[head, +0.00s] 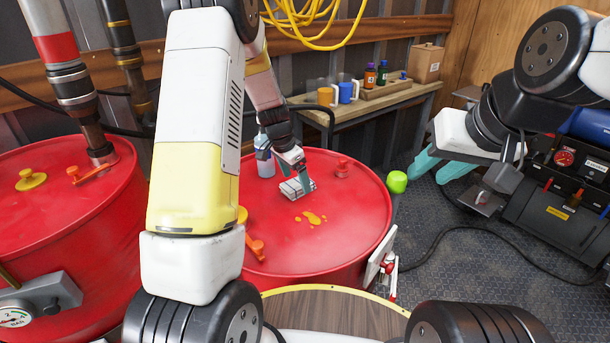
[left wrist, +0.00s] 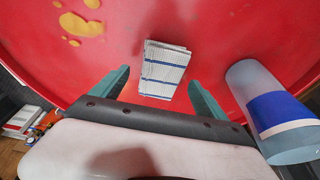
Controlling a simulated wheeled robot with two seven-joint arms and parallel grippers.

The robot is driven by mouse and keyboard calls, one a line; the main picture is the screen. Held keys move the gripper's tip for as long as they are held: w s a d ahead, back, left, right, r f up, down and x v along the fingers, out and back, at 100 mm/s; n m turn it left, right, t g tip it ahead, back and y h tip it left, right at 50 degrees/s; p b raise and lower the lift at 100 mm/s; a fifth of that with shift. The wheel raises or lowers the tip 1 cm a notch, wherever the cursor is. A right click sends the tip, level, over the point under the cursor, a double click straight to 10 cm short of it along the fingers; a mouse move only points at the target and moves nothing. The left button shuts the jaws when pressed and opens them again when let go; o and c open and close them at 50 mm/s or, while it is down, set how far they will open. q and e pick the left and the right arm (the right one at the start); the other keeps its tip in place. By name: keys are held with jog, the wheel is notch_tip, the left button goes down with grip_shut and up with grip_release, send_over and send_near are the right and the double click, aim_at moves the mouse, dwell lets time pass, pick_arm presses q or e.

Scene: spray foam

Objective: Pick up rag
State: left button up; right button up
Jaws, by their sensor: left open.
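The rag (head: 298,188) is a folded white cloth with blue stripes, lying on top of the red drum. In the left wrist view the rag (left wrist: 164,68) lies ahead of and between the two teal fingers. My left gripper (head: 296,184) is open right above the rag, and part of the rag is hidden by it in the head view. In the left wrist view my left gripper (left wrist: 158,80) shows a gap on both sides of the rag. My right gripper (head: 428,174) is at the right, away from the drum, with its teal fingers apart and nothing between them.
A spray bottle (head: 265,162) with a blue label stands close to the left gripper; the bottle (left wrist: 270,110) also shows in the left wrist view. Orange spilled foam (head: 312,218) lies on the drum (head: 340,235). A wooden bench (head: 370,105) with mugs and bottles stands behind.

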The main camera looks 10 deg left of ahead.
pick_arm(q)
jog(key=shift+x, duration=1.05)
jog(key=c, duration=1.5)
jog(key=shift+o, duration=0.2)
jog(key=shift+r, duration=0.1)
jog(key=shift+r, duration=0.4)
jog(key=v, duration=0.3)
jog(key=shift+w+d, duration=0.1)
jog(key=shift+d, duration=0.25)
jog(key=s+d, duration=0.1)
jog(key=s, duration=0.9)
jog(key=s+d+r, duration=0.1)
jog(key=s, duration=0.4)
jog(key=shift+s+d+r, duration=0.1)
jog(key=shift+s+d, duration=0.1)
jog(key=shift+d, duration=0.2)
